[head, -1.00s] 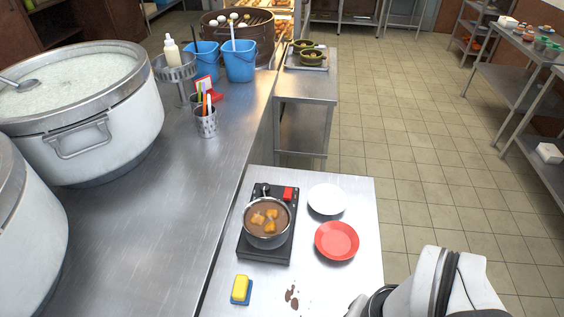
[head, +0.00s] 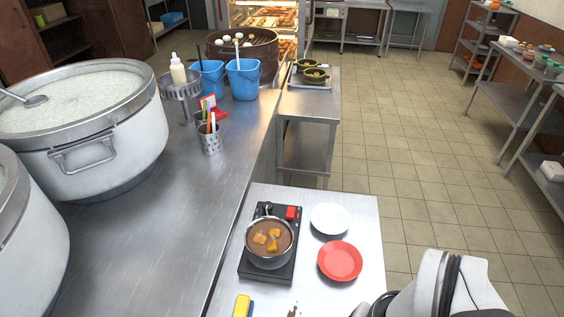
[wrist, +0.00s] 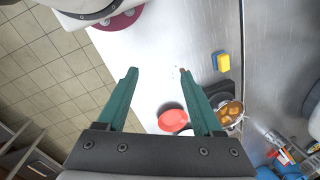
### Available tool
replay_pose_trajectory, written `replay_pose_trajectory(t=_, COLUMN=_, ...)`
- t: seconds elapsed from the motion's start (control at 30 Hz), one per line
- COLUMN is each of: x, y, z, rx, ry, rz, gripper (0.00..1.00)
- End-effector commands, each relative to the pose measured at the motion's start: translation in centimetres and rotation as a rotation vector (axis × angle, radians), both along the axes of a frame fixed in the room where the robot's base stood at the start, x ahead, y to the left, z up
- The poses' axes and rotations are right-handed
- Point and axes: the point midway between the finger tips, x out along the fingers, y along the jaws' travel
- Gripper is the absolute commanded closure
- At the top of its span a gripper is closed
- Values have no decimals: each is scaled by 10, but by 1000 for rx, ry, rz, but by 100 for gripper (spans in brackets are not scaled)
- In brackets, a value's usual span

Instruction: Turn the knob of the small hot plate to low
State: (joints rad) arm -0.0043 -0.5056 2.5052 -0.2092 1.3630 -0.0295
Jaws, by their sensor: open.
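The small hot plate (head: 255,274) is a black slab on the small steel table, with a pot of brown broth and orange-brown pieces (head: 270,243) on it. At its far end a small dark knob-like part (head: 268,208) sits left of a red block (head: 292,213); its setting is too small to read. In the wrist view the pot (wrist: 232,111) is at right, and the hot plate is partly hidden by a finger. My gripper (wrist: 158,72) is open and empty, apart from the hot plate. It is out of the head view, where only my arm shows.
A white plate (head: 330,218) and a red plate (head: 340,261) lie right of the hot plate. A yellow and blue sponge (head: 243,306) lies in front. Large stockpots (head: 112,150), blue buckets (head: 243,80) and a utensil cup (head: 210,140) stand on the left counter.

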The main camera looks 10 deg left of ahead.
Motion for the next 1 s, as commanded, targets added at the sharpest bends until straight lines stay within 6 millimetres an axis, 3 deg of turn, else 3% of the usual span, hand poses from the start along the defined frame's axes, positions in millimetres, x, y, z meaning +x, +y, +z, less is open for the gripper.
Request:
replay_pose_trajectory(t=0.07, x=51, y=9, z=15, rx=4, ry=-54, rz=147, gripper=31)
replay_pose_trajectory(t=0.17, x=155, y=38, z=27, rx=5, ry=-180, rz=450, gripper=31)
replay_pose_trajectory(t=0.2, x=196, y=54, z=25, rx=0, ry=-233, rz=573, gripper=31)
replay_pose_trajectory(t=0.3, x=282, y=97, z=9, rx=-18, ry=-357, rz=843, gripper=31)
replay_pose_trajectory(t=0.4, x=336, y=133, z=-13, rx=-40, ry=-449, rz=1034, gripper=31)
replay_pose_trajectory(t=0.5, x=361, y=153, z=-28, rx=-54, ry=-498, rz=1133, gripper=31)
replay_pose_trajectory(t=0.67, x=372, y=162, z=-47, rx=-60, ry=-511, rz=1163, gripper=31)
replay_pose_trajectory(t=1.0, x=397, y=188, z=-138, rx=-58, ry=-509, rz=1160, gripper=31)
